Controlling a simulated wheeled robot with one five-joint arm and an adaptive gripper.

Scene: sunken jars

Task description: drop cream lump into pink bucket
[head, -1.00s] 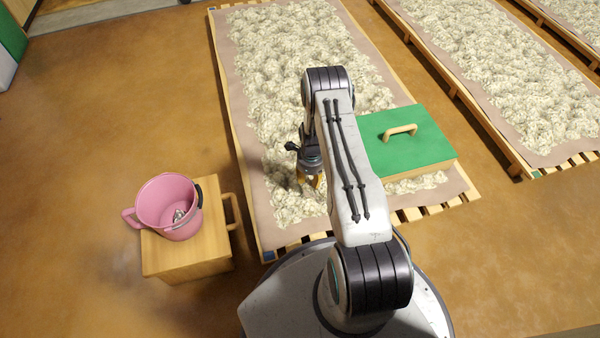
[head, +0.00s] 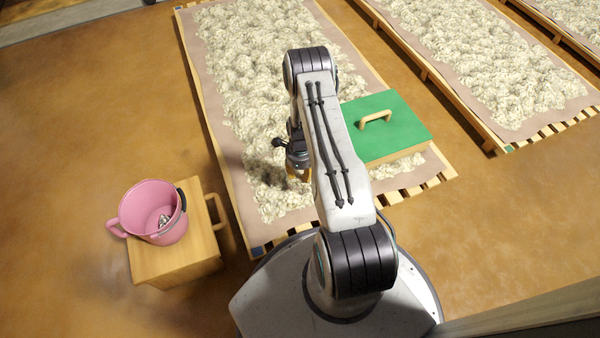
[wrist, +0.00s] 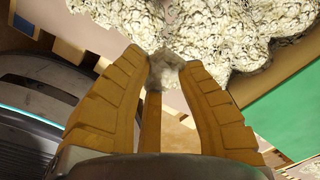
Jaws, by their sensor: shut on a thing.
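My gripper (wrist: 165,65) has orange-brown fingers and is shut on a small cream lump (wrist: 166,72), which shows between the fingertips in the wrist view. In the head view my gripper (head: 298,174) is above the near end of the bed of cream lumps (head: 262,85), partly hidden by my arm. The held lump cannot be made out there. The pink bucket (head: 140,206) stands upright at the lower left, apart from my gripper. A small greyish thing (head: 164,221) lies inside it.
The bucket stands on a wooden box (head: 180,262) beside the bed's near left corner. A green lid with a wooden handle (head: 385,128) lies on the bed to the right of my arm. More beds of lumps (head: 490,65) stand at the right. The floor at left is clear.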

